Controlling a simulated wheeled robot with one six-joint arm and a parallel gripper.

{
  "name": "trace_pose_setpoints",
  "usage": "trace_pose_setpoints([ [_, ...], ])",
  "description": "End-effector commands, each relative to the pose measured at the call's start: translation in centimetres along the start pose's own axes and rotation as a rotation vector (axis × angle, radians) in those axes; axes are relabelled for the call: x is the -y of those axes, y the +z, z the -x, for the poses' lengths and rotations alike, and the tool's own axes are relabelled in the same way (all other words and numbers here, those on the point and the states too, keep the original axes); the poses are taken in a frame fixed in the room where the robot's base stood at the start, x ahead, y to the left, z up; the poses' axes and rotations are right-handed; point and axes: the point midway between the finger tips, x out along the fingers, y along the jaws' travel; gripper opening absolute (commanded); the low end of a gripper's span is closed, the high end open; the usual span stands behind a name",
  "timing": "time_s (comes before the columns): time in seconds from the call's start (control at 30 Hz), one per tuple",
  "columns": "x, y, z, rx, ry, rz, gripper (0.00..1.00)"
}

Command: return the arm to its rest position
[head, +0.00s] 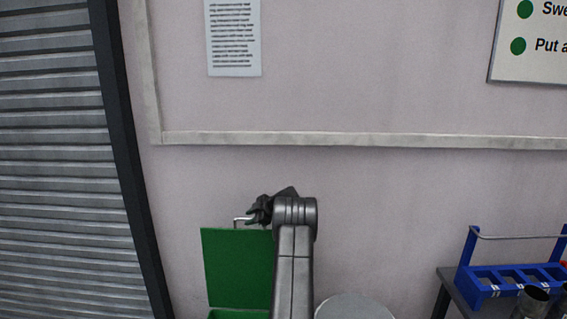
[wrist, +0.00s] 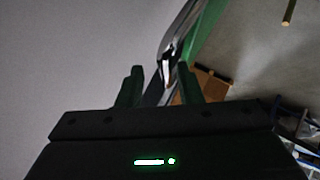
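My gripper (head: 258,210) is at the end of my raised arm in the head view, at the top edge of an upright green lid (head: 236,268). A thin metal handle (head: 242,220) stands on that edge, close to the fingers. In the wrist view my gripper (wrist: 160,84) shows two fingers apart, with nothing clearly clamped between them. A shiny metal bar (wrist: 175,42) and a green edge (wrist: 208,30) lie just beyond the fingertips. I cannot tell whether a finger touches the handle.
A blue tube rack (head: 490,275) stands on a dark table (head: 455,288) at the right, with a dark cup (head: 532,300) in front. A pale round top (head: 352,307) is right of my arm. A grey shutter (head: 55,170) is at the left.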

Motion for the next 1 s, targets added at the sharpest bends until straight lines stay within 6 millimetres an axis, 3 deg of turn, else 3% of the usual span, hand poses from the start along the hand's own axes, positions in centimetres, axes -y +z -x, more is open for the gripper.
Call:
trace_pose_setpoints([
  [0.23,0.0,-0.1,-1.9,0.000,0.000,0.000,0.33],
  [0.67,0.1,-0.1,-1.7,0.000,0.002,0.002,0.33],
  [0.83,0.0,0.1,-0.4,0.001,0.002,0.000,0.33],
  [1.0,0.0,0.1,2.2,0.001,0.003,0.001,0.33],
])
